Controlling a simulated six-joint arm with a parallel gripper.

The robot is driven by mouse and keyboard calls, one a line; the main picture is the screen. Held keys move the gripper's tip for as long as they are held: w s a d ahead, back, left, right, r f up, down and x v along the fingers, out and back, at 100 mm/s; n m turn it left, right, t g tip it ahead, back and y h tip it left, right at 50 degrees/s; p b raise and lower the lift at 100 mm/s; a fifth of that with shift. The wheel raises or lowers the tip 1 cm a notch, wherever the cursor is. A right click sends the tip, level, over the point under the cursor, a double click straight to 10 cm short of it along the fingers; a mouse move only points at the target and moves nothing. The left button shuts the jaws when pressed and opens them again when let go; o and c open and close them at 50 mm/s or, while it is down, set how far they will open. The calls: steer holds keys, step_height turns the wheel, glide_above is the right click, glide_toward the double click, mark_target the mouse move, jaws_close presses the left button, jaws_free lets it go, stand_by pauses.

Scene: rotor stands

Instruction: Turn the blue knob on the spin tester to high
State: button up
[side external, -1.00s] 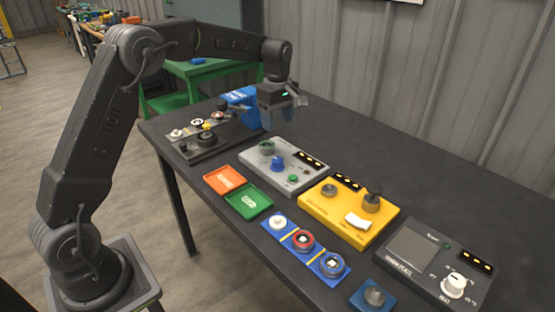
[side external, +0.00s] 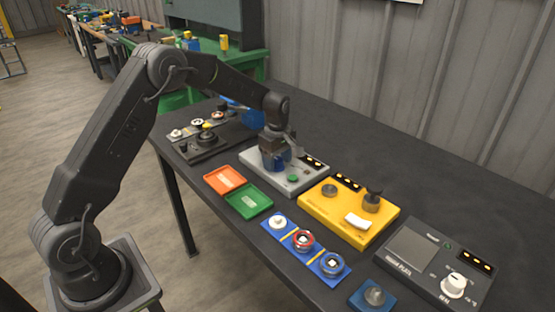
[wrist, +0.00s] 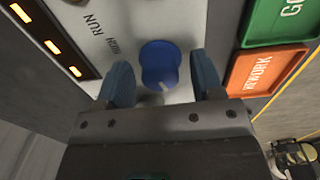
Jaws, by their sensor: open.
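The spin tester (side external: 308,176) is a grey box on the dark table, with a green button (side external: 292,178) and a strip of lit yellow lamps. Its blue round knob (wrist: 160,64) shows in the wrist view, with a pale mark on the edge nearest my gripper. "HIGH" and "RUN" are printed left of the knob. My gripper (wrist: 163,84) is open, its two blue fingers on either side of the knob with gaps showing. In the side view my gripper (side external: 276,160) is low over the tester and covers the knob. Contact cannot be told.
An orange tray (side external: 225,179) and a green tray (side external: 247,200) lie in front of the tester. A yellow device (side external: 330,211) stands to its right, a dark stand (side external: 195,153) to its left. A blue strip with round parts (side external: 318,259) and a dark plate device (side external: 411,247) lie nearer.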

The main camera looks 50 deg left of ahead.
steer(key=c, duration=0.9)
